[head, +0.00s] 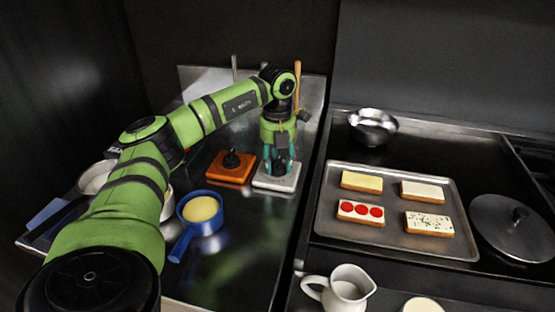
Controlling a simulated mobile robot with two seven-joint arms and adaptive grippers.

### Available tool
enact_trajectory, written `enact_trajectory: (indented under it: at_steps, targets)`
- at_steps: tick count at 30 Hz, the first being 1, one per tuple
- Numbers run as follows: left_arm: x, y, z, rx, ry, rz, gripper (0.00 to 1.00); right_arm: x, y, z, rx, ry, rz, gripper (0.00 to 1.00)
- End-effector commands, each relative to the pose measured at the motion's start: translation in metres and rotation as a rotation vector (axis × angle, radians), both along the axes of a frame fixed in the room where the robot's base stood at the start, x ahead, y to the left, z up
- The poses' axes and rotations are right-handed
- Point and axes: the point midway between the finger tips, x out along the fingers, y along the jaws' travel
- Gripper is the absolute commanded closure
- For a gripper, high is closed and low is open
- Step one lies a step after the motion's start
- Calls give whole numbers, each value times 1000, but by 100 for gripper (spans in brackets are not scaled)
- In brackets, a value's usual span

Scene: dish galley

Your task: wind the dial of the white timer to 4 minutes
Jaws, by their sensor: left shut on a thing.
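The white timer (277,184) is a flat pale square block on the dark counter, left of the stove-like section. My left gripper (280,168) points down over it and is shut on its dark dial, which is mostly hidden between the fingers. The dial's marks and setting are too small and covered to read. An orange timer-like block (222,175) with a black knob sits just left of the white one, apart from it. My right gripper does not show.
A blue measuring cup (185,220) with yellow contents stands front left of the timers, near white bowls (95,178). A metal tray (330,225) with several topped toasts, a steel bowl (373,127), a lid (512,229) and a white pitcher (349,291) lie right. Upright utensils stand behind my gripper.

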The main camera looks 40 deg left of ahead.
Motion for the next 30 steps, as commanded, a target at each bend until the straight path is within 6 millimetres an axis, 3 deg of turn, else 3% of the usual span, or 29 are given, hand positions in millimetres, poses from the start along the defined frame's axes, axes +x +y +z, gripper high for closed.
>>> enact_trajectory:
  at_steps: [30]
  targets:
    - [-1,0,-2,0,9,-904,88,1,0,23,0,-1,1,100]
